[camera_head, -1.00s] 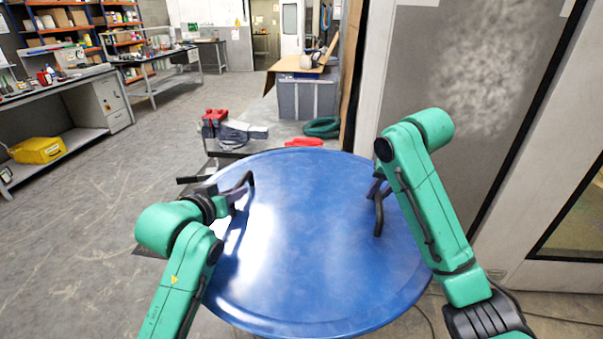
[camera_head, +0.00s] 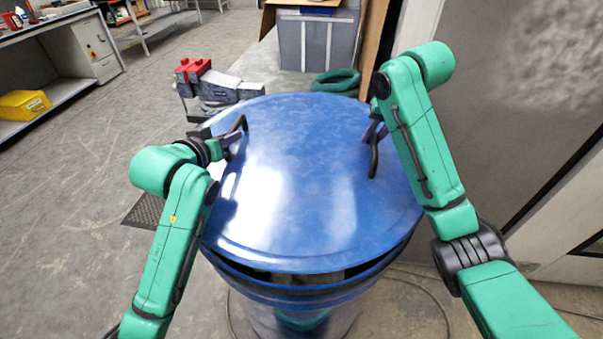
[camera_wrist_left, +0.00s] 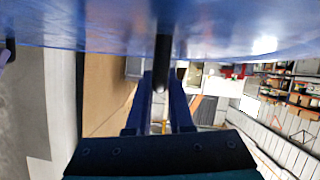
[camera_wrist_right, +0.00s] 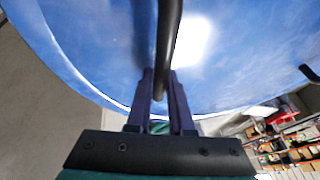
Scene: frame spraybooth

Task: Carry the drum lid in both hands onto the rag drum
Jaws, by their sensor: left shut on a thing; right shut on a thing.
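The drum lid (camera_head: 305,190) is a large round blue disc with a dark bar handle on each side. The rag drum (camera_head: 300,297) is blue and stands below the lid, its near rim showing under the lid's near edge. A dark gap shows between lid and rim at the near side; the far rim is hidden. My left gripper (camera_head: 232,143) is shut on the lid's left handle, and the handle sits between its fingers in the left wrist view (camera_wrist_left: 162,75). My right gripper (camera_head: 374,130) is shut on the right handle, also seen in the right wrist view (camera_wrist_right: 162,85).
Behind the lid stand a low surface with red and grey items (camera_head: 205,85), a green coiled hose (camera_head: 336,80) and a grey bin (camera_head: 318,42). A grey booth wall (camera_head: 500,120) is close on the right. Open floor (camera_head: 70,220) lies to the left.

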